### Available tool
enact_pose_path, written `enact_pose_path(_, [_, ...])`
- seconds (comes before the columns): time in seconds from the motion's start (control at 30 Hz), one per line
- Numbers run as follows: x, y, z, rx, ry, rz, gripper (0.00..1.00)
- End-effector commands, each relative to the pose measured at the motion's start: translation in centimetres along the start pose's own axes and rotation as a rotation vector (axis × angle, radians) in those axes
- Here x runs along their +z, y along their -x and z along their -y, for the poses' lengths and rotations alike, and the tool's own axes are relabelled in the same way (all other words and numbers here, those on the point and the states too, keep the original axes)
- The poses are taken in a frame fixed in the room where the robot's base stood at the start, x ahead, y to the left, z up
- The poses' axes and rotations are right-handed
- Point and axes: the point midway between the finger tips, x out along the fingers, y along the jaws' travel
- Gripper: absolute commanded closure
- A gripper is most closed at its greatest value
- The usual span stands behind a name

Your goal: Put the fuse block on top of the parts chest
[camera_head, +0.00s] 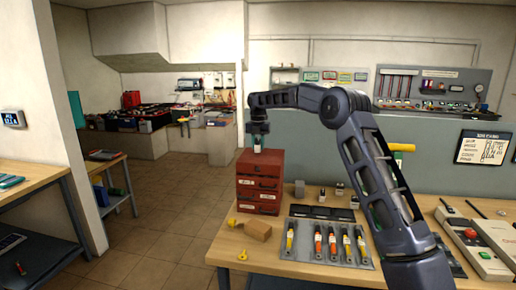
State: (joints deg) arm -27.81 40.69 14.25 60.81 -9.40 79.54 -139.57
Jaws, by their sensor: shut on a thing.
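The parts chest (259,184) is a red-brown box with several labelled drawers, standing on the left back part of the wooden workbench. My gripper (257,137) is above the chest's top, pointing down, and is shut on a small pale block with a dark upper part, which I take as the fuse block (257,144). The block is upright, at or just above the chest's top. I cannot tell whether it touches the top. The gripper's fingers hide part of it.
On the workbench (228,247), a tray (298,257) of screwdriver-like tools lies in front, with a cardboard-coloured block (258,230) to its left. Small blocks (299,188) stand right of the chest. A grey-green panel (300,155) rises behind the bench. Floor left of the bench is open.

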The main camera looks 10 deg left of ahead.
Motion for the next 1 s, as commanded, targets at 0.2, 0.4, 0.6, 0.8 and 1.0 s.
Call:
enact_pose_path(0.2, [0.01,-1.41,0.02,0.0,0.0,0.001,0.98])
enact_pose_path(0.4, [0.01,-1.45,0.02,0.0,0.0,0.0,0.98])
enact_pose_path(0.6, [0.0,-1.64,0.0,0.0,0.0,0.0,0.52])
enact_pose_path(0.8, [0.01,-1.62,0.01,0.0,0.0,0.0,0.51])
enact_pose_path(1.0, [0.04,-0.99,0.0,0.001,-0.001,0.002,0.51])
